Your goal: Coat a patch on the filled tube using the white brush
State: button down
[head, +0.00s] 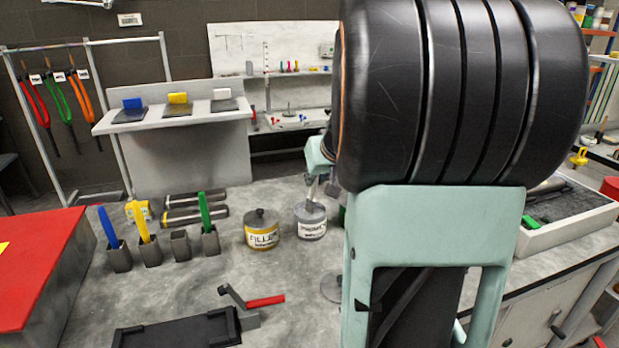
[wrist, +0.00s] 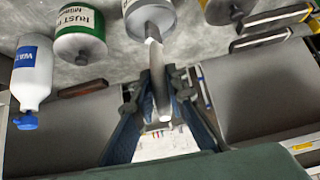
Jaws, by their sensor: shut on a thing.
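My gripper (wrist: 159,84) is shut on a pale handle (wrist: 161,100), which I take to be the white brush. The brush's far end is at the primer can (head: 311,222), which also shows in the wrist view (wrist: 148,14). I cannot tell whether the bristles are inside it. In the head view my arm hides most of the gripper. Two grey tubes (head: 194,215) lie on the bench behind the brush holders; I cannot tell which is filled. An empty holder (head: 180,246) stands between the yellow brush (head: 142,224) and the green brush (head: 204,212).
The filler can (head: 262,232) stands left of the primer can. A green-labelled can (wrist: 80,38) and a wax bottle (wrist: 33,72) are close by. A blue brush (head: 107,228) stands left. A red-handled clamp (head: 264,301) and a black tray (head: 180,333) lie in front.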

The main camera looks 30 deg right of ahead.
jog(key=shift+r+p, duration=2.25)
jog(key=shift+r, duration=1.25)
jog(key=shift+f, duration=0.1)
